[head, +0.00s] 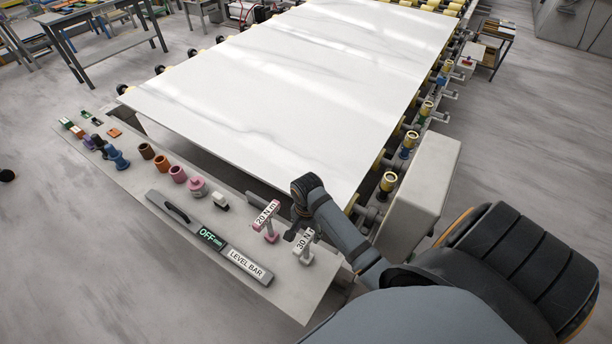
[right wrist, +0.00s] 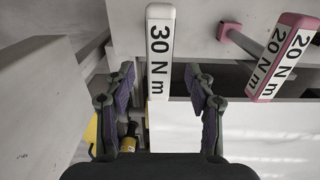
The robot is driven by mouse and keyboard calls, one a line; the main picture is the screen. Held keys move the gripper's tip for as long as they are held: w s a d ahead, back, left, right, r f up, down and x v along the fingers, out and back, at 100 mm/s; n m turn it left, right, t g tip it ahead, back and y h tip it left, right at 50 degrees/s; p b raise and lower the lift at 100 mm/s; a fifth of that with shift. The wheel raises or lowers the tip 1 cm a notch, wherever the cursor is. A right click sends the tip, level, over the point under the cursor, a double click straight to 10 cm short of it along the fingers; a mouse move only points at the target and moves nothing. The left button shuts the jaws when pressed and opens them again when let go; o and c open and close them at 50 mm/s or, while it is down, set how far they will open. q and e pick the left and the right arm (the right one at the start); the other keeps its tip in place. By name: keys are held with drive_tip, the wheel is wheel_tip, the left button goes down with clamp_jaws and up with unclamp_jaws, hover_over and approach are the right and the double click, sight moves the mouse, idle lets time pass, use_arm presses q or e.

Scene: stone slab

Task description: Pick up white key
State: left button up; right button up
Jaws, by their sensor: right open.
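The white key (head: 306,248) is a T-shaped tool with a "30 N m" label, standing near the right end of the grey bench. In the right wrist view its white labelled handle (right wrist: 160,45) runs from the top edge down to between my fingers. My right gripper (head: 297,232) is at the key's handle in the head view and partly covers it. In the right wrist view my right gripper (right wrist: 160,100) is open, one finger on each side of the handle, with gaps visible. I cannot tell how far the fingertips are above it. My left gripper is not in view.
A pink key (head: 267,220) marked "20 N m" stands close to the left of the white key. A level bar (head: 210,238) lies along the bench's front. Several coloured cylinders (head: 178,174) stand farther left. A large white slab (head: 290,85) on rollers lies behind the bench (head: 312,287).

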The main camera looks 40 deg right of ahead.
sight(306, 237)
wheel_tip(306, 237, down, 3)
drive_tip(key=shift+s+a+r+p, duration=0.1)
drive_tip(key=shift+a+r+p, duration=0.05)
drive_tip(key=shift+p, duration=0.2)
drive_tip(key=shift+f, duration=0.55)
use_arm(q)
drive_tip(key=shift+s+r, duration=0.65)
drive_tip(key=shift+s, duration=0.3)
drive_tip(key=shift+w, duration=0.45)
use_arm(e)
drive_tip(key=shift+f, duration=0.25)
drive_tip(key=shift+c, duration=0.4)
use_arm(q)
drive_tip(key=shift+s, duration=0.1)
use_arm(e)
clamp_jaws()
